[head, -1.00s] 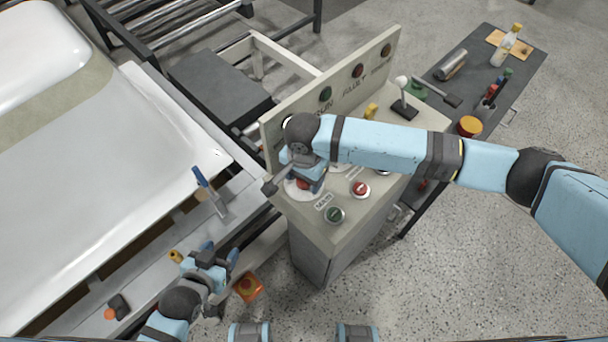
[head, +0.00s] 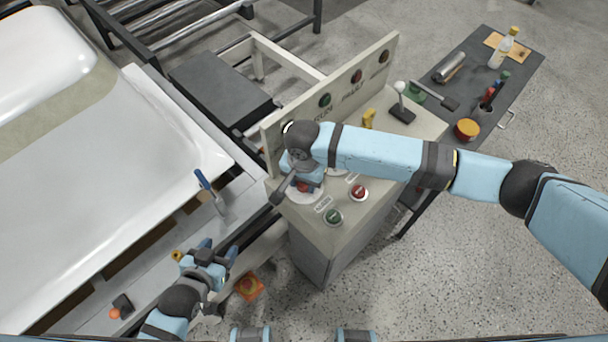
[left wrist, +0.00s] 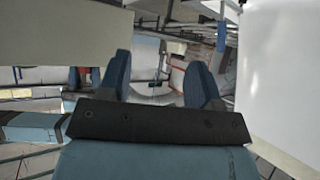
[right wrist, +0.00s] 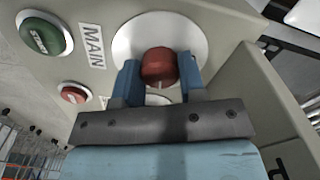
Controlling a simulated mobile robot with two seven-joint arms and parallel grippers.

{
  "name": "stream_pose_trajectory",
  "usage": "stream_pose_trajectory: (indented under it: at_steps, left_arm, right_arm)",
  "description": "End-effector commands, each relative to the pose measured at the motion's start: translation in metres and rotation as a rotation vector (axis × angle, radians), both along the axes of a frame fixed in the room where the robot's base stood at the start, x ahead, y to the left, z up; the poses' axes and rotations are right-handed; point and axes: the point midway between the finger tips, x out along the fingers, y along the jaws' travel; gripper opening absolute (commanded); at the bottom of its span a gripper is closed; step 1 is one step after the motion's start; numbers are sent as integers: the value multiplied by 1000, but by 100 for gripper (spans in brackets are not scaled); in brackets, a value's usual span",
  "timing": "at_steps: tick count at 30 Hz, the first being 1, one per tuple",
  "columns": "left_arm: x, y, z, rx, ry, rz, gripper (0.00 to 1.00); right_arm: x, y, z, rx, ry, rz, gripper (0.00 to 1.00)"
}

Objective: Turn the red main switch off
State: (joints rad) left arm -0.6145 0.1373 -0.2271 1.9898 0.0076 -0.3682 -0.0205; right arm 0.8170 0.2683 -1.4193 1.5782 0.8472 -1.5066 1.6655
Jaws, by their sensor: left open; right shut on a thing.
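The red main switch (right wrist: 158,68) is a round red knob on a pale disc (right wrist: 190,38) beside the MAIN label (right wrist: 92,45) on the control console (head: 330,250). My right gripper (right wrist: 158,80) is shut on the knob, one blue finger on each side. In the head view my right gripper (head: 306,180) reaches down onto the console's near left corner, and its wrist hides most of the knob. My left gripper (head: 215,252) is open and empty, low beside the tub's edge; its two fingers (left wrist: 160,80) show apart in the left wrist view.
A green button (head: 333,217) and a red button (head: 358,193) sit close to the switch. The console's upright panel (head: 330,90) stands behind it with several lamps. The white tub shell (head: 110,150) lies left. A dark tool table (head: 440,100) stands right.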

Motion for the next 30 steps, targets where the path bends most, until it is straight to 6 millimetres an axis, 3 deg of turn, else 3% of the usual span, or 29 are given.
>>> stream_pose_trajectory:
  at_steps: [3, 12, 30]
  left_arm:
    - [0, 4, 19, 5, -3, 8, 58]
    - [-4, 7, 42, 8, 3, 17, 58]
    - [-2, 6, 39, -14, 22, 50, 58]
  right_arm:
    - [-1, 0, 5, 0, 4, 96, 14]
    - [-1, 0, 3, 0, 5, 380, 14]
    - [0, 0, 0, 2, 2, 951, 14]
